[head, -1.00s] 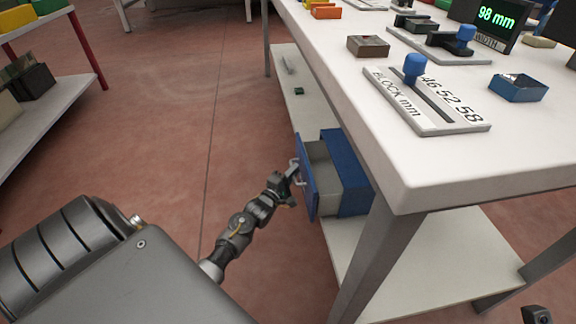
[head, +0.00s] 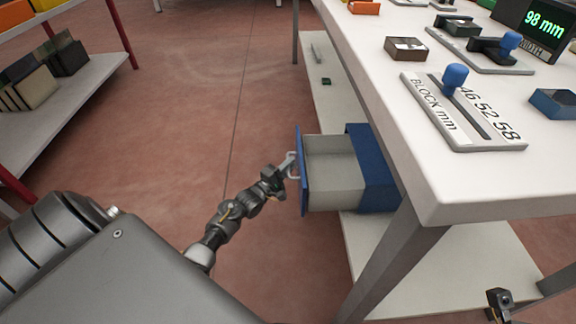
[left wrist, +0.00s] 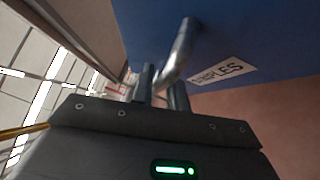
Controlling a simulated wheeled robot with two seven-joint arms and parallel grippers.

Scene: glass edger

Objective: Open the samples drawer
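The samples drawer (head: 334,160) is a grey tray with a blue front, pulled well out of its blue housing (head: 372,170) under the table. In the left wrist view its blue front (left wrist: 240,35) carries a label reading "SAMPLES" and a metal bar handle (left wrist: 180,50). My left gripper (head: 290,168) is at the handle on the outside of the drawer front. In the left wrist view its two fingers (left wrist: 161,88) stand on either side of the handle's bar and appear shut on it. Part of my right arm (head: 500,298) shows at the lower right; its fingertips cannot be made out.
The white table (head: 400,75) above holds a block slider with a blue knob (head: 455,77), small boxes and a 98 mm display (head: 528,30). A table leg (head: 385,262) stands just right of the drawer. The red floor (head: 190,110) left of the drawer is clear.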

